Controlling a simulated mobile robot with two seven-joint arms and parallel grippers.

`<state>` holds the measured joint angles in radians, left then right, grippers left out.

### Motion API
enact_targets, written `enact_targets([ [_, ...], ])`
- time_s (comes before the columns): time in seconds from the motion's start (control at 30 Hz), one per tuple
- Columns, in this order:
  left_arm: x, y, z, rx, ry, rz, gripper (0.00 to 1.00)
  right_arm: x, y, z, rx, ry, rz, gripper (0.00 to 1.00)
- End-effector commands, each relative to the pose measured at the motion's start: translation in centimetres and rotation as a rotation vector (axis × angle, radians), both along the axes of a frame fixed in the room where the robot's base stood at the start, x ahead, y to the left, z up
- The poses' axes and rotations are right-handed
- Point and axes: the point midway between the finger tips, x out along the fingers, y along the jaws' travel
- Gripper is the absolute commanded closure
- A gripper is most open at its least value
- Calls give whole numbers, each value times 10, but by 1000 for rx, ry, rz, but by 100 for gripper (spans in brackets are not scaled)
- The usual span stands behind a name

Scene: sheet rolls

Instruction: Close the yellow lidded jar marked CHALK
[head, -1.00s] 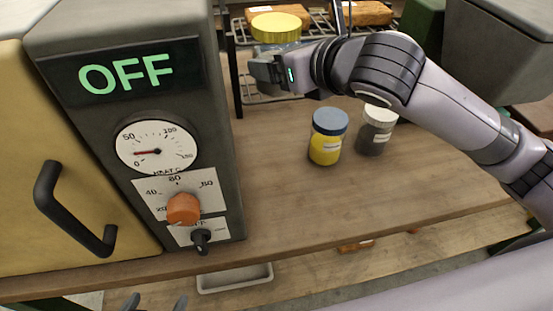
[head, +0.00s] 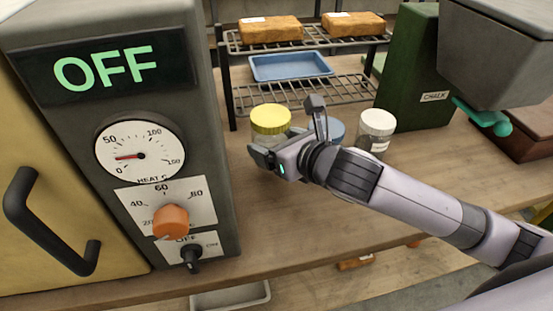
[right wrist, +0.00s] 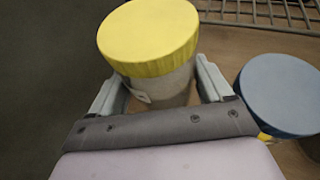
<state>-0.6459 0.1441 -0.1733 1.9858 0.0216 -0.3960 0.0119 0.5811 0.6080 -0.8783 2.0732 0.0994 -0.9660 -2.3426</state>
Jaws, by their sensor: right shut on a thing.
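A jar with a yellow lid (head: 271,120) and a pale clear body stands upright in my right gripper (head: 263,153). In the right wrist view the yellow lid (right wrist: 148,36) sits on top of the jar, and the fingers (right wrist: 167,90) are around its body below the lid. Only an edge of its label shows there, with no readable word. I cannot tell whether its base touches the bench. The readable CHALK label (head: 434,97) is on a green block (head: 409,72) at the right. My left gripper is not in view.
A blue-lidded jar (right wrist: 281,95) is close at the right, mostly behind my arm in the head view. A white-lidded jar (head: 376,131) stands beyond it. A wire rack (head: 300,97) is behind. A grey heater panel (head: 107,196) reading OFF is at left.

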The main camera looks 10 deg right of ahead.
Motion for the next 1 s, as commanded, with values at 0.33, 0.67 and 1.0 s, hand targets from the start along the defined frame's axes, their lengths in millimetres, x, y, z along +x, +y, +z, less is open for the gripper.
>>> enact_targets([
  [0.33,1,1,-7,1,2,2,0,0,0,-28,1,3,-1,100],
  [0.67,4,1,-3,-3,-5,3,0,0,0,-41,0,-3,0,100],
  [1.0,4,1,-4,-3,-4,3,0,0,0,-46,0,1,0,0],
])
